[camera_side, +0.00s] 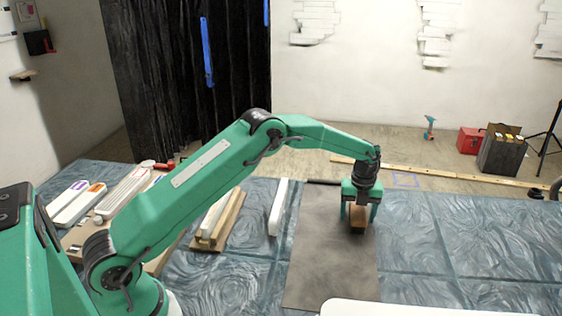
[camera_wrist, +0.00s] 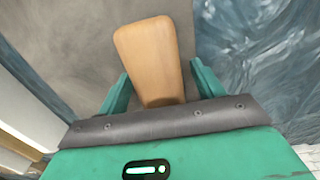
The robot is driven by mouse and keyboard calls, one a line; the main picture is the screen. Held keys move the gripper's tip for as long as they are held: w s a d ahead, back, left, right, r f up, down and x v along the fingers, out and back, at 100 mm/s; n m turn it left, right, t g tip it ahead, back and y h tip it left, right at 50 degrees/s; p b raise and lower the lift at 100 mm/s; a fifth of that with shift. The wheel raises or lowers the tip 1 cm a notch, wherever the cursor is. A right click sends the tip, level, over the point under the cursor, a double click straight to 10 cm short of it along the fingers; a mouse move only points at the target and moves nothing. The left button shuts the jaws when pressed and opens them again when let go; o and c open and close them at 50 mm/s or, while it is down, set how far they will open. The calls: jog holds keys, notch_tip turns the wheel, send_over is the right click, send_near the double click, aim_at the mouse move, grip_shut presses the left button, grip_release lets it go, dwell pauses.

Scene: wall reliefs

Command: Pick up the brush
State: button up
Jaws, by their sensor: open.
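The brush shows as a tan wooden block (camera_wrist: 148,55) in the wrist view, lying on a dark grey mat (camera_wrist: 60,40). My gripper (camera_wrist: 158,72) is open, with one green finger on each side of the block's near part and a gap visible beside each finger. In the side view my gripper (camera_side: 359,205) points down over the mat (camera_side: 325,255), with the brush (camera_side: 357,220) between and below its fingers. Bristles cannot be seen in either view, and the brush's near end is hidden behind my gripper body.
The table has a blue swirled surface (camera_side: 470,240). A white bar (camera_side: 278,207) and a wooden piece with a white strip (camera_side: 216,222) lie left of the mat. Several white-and-coloured tools lie farther left. A white edge (camera_side: 420,308) shows at the front. The table to the right is clear.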

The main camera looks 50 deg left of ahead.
aim_at(360, 208)
jog(key=c, duration=1.1)
jog(key=shift+r, duration=0.2)
jog(key=shift+r, duration=0.55)
jog(key=r, duration=0.3)
jog(key=shift+d, duration=0.25)
jog(key=s+d+r, duration=0.2)
jog(key=d, duration=0.1)
jog(key=s+d+r, duration=0.2)
jog(key=d, duration=0.1)
jog(key=s+d+r, duration=0.2)
jog(key=d, duration=0.1)
jog(key=shift+d+r, duration=0.25)
jog(key=shift+r, duration=0.05)
